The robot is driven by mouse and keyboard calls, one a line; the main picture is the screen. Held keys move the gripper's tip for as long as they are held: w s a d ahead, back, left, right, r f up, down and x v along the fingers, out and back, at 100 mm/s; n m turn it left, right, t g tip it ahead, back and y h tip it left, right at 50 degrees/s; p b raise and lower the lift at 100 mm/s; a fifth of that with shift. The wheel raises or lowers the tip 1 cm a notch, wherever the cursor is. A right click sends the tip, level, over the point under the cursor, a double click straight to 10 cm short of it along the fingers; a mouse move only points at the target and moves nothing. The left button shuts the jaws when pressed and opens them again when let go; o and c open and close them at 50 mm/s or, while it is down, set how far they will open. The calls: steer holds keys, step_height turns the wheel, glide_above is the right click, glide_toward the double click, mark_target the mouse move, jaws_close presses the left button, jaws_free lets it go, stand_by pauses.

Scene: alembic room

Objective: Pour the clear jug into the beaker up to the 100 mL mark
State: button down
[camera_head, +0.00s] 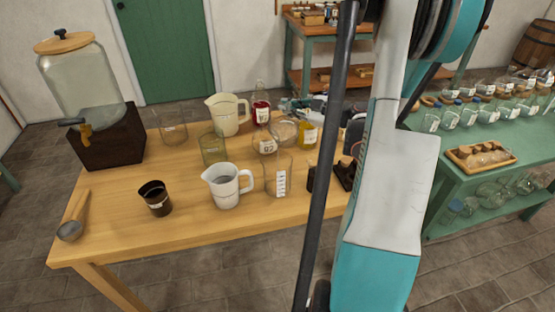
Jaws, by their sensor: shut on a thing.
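The beaker (278,178) is clear, with a white graduated scale, and stands upright near the table's front right. A jug with a pale handle (228,187) stands upright to its left, with greyish contents. My gripper (297,112) is small and partly hidden at the back right of the table, behind the bottles. It seems shut on a clear glass vessel (285,130), whose outline is hard to make out; I cannot tell whether this is the clear jug. The level in the beaker is too small to read.
A cream jug (222,120), red bottle (261,110), yellow bottle (307,136), labelled flask (265,146) and green-tinted glass (212,152) crowd the wooden table (120,220). A dark cup (155,198) and a dispenser (82,85) stand left. The front left is mostly clear.

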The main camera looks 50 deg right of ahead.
steer(key=shift+s+a+r+n+t, duration=0.1)
steer(key=shift+a+r+n+t, duration=0.1)
steer(key=shift+r+n, duration=0.25)
steer(key=shift+s+a+r+n+t, duration=0.15)
steer(key=shift+r+n+t, duration=0.05)
steer(key=shift+r, duration=0.4)
steer(key=shift+s+a+r+n+t, duration=0.1)
steer(key=shift+a+r+n+t, duration=0.1)
steer(key=shift+r+n, duration=0.25)
stand_by(2.2)
steer(key=shift+w+d+f+m+g+b, duration=0.15)
steer(key=shift+d+f+m+g+b, duration=0.1)
steer(key=shift+f+m, duration=0.3)
steer(key=shift+w+d+f+m+g+b, duration=0.1)
steer(key=shift+d+f+m+g+b, duration=0.2)
steer(key=shift+f, duration=0.35)
steer(key=shift+w+d+f+m+g+b, duration=0.15)
steer(key=shift+f+m+g+b, duration=0.3)
steer(key=shift+f+m, duration=0.5)
steer(key=shift+w+d+f+m+g+y, duration=0.3)
steer(key=shift+w+d+f+m+y, duration=0.15)
steer(key=shift+d, duration=0.3)
steer(key=d+f+m, duration=0.1)
steer(key=w+d+m+g+y, duration=0.1)
steer(key=shift+w+d+f+m+y, duration=0.1)
steer(key=shift+w+f+m+y, duration=0.05)
steer(key=shift+f+m+y, duration=0.15)
steer(key=shift+r, duration=0.1)
